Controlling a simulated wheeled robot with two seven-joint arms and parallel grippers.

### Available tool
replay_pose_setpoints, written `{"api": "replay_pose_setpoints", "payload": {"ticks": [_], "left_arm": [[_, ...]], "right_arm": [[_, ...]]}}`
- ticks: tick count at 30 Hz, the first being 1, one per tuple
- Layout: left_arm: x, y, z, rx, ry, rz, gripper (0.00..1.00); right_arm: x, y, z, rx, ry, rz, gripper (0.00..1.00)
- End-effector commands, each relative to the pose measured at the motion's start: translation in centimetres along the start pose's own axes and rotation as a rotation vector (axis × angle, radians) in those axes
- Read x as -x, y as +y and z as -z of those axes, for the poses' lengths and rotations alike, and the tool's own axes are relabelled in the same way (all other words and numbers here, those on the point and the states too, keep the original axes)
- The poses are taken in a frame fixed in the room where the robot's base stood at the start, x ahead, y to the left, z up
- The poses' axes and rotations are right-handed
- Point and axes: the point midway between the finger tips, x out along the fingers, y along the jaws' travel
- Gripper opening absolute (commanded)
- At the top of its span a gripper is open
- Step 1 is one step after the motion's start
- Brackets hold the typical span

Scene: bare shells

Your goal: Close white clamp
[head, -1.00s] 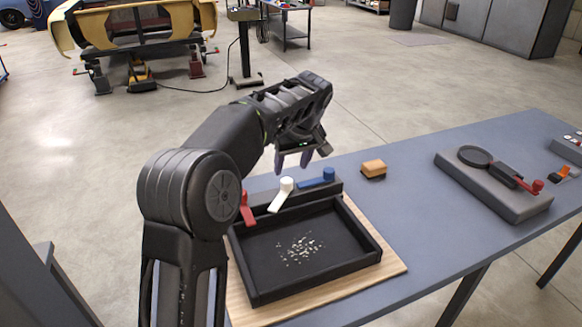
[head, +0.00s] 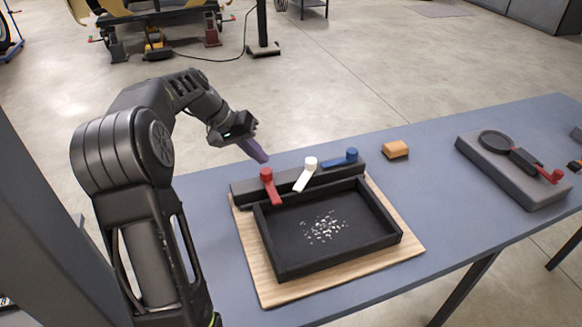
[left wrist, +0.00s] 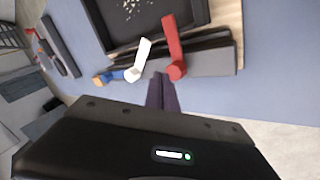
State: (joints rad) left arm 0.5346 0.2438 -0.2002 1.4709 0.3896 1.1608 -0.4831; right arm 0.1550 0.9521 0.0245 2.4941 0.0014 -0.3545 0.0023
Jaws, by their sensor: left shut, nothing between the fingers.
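The white clamp (head: 306,175) is a lever on the dark bar behind the black tray (head: 267,240). Its arm points toward the viewer and slightly left, its end near the tray's back wall. The red clamp (head: 270,185) is to its left, also angled toward the tray. The blue clamp (head: 340,160) lies along the bar at right. My left gripper (head: 257,152) is shut and empty, above and behind the bar near the red clamp. In the left wrist view its fingers (left wrist: 161,92) show between the white clamp (left wrist: 139,62) and the red clamp (left wrist: 173,50).
The tray sits on a wooden board (head: 262,285) on the blue-grey table (head: 215,250) and holds small pale bits. An orange-tan block (head: 395,150) lies right of the bar. A grey base (head: 515,170) with a red-handled device stands farther right. Clear table lies between them.

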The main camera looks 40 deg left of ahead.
Motion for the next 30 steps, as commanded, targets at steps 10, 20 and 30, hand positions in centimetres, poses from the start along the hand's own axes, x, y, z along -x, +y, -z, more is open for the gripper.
{"api": "replay_pose_setpoints", "payload": {"ticks": [10, 20, 30], "left_arm": [[-0.3, 1.7, 0.7, -0.348, 0.044, -0.063, 0.0], [-0.4, 1.7, 0.7, -0.35, 0.043, -0.062, 0.0], [-3.7, 2.0, 0.8, -0.349, 0.039, -0.064, 0.0]], "right_arm": [[-0.1, 0.0, 0.0, -0.001, 0.0, 0.0, 0.38], [0.0, 0.0, 0.0, -0.001, 0.0, 0.0, 0.38], [0.8, -0.2, -0.1, -0.002, -0.002, -0.002, 0.38]]}}
